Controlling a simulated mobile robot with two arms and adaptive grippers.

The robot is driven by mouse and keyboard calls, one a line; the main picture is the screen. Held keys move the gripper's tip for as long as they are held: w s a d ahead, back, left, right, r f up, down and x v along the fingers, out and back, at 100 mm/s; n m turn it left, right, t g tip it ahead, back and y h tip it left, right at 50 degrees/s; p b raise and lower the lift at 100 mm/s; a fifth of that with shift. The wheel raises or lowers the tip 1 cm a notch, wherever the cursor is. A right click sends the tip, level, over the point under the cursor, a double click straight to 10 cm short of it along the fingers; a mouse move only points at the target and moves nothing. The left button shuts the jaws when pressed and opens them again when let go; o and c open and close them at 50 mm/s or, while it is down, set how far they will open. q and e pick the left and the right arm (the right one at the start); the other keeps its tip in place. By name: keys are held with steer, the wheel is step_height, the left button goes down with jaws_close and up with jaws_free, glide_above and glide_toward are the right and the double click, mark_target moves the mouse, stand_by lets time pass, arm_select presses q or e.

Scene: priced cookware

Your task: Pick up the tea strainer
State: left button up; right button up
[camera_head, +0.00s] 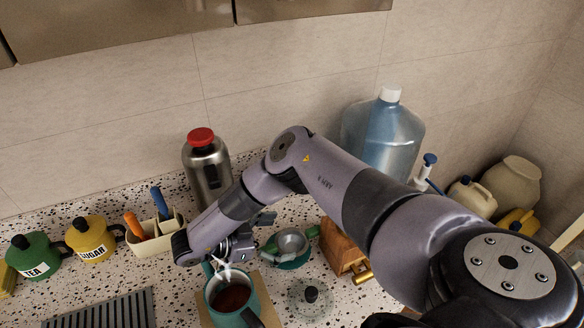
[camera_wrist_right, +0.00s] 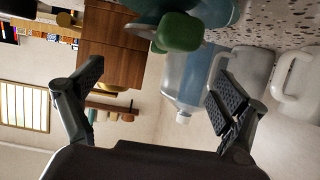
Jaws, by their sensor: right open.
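The tea strainer (camera_head: 291,242) has a round metal bowl and a green handle that points right. It sits on a teal dish (camera_head: 292,262) on the speckled counter. In the right wrist view its green handle end (camera_wrist_right: 180,32) shows near the top, between the fingers but beyond them. My right gripper (camera_head: 258,240) is just left of the strainer, partly hidden by its own wrist. In the wrist view its two fingers (camera_wrist_right: 160,85) are wide apart with nothing between the pads. My left gripper is not in view.
A teal mug (camera_head: 231,300) of dark liquid steams below the gripper. A wooden box (camera_head: 341,246) stands right of the strainer. A glass lid (camera_head: 311,296) lies in front. A steel flask (camera_head: 207,168) and blue water bottle (camera_head: 382,135) stand behind.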

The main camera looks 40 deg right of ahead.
mark_target(307, 234)
steer(key=shift+x, duration=1)
steer(key=p+x, duration=0.1)
steer(key=x, duration=0.4)
steer(key=shift+s+d+f, duration=0.15)
steer(key=shift+d+f, duration=0.15)
steer(key=shift+a, duration=0.1)
steer(key=shift+c, duration=0.6)
steer(key=c, duration=2)
steer(key=shift+r, duration=0.1)
